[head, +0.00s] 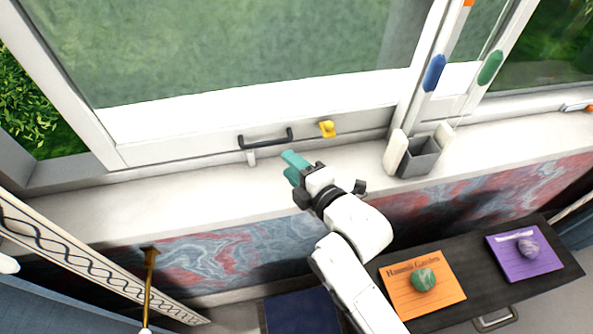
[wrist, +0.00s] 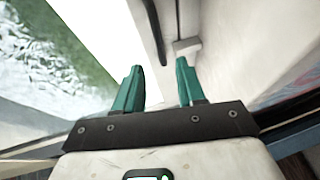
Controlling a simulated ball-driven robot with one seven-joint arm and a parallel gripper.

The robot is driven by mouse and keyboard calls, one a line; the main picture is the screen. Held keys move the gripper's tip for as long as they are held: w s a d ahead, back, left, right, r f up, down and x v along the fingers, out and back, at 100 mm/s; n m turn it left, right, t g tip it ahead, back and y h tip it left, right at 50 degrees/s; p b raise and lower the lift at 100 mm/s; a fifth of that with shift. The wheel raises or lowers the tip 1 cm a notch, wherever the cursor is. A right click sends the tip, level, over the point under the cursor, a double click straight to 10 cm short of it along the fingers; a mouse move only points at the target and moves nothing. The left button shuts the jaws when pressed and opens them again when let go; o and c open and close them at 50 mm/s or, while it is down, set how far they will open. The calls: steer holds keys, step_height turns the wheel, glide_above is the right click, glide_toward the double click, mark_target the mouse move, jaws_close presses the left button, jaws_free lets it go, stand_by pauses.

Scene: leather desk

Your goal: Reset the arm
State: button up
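My gripper (head: 291,166) has teal fingers and is at the end of my white arm, above the white window sill in the head view. The gripper also shows in the wrist view (wrist: 160,85), where its two fingers stand apart with nothing between them. In the head view it is just below and right of a dark window handle (head: 265,140). The handle also shows at the top of the wrist view (wrist: 155,30), beyond the fingertips. The fingers appear apart from the handle.
A yellow knob (head: 327,129) is on the window frame. A grey holder (head: 418,156) stands on the sill, with blue (head: 434,73) and green (head: 490,68) pieces above it. A dark desk (head: 477,257) at lower right bears orange (head: 402,293) and purple (head: 505,261) cards with stones. The left sill is clear.

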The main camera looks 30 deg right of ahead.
steer(key=shift+s+r, duration=0.15)
steer(key=shift+s, duration=0.45)
steer(key=s+d+f+m+g, duration=0.2)
steer(key=s+f+m+g, duration=0.3)
steer(key=s, duration=0.4)
steer(key=s+d+f+m+g+h, duration=0.1)
steer(key=s+d+f+m+g, duration=0.1)
steer(key=s+f+m+g, duration=0.3)
steer(key=s+d+f+m+g, duration=0.2)
steer(key=s+f+m+g, duration=0.3)
steer(key=s, duration=0.8)
steer(key=m, duration=0.3)
steer(key=shift+d+f+m+h, duration=0.2)
steer(key=shift+m+h, duration=0.1)
steer(key=shift+m, duration=0.1)
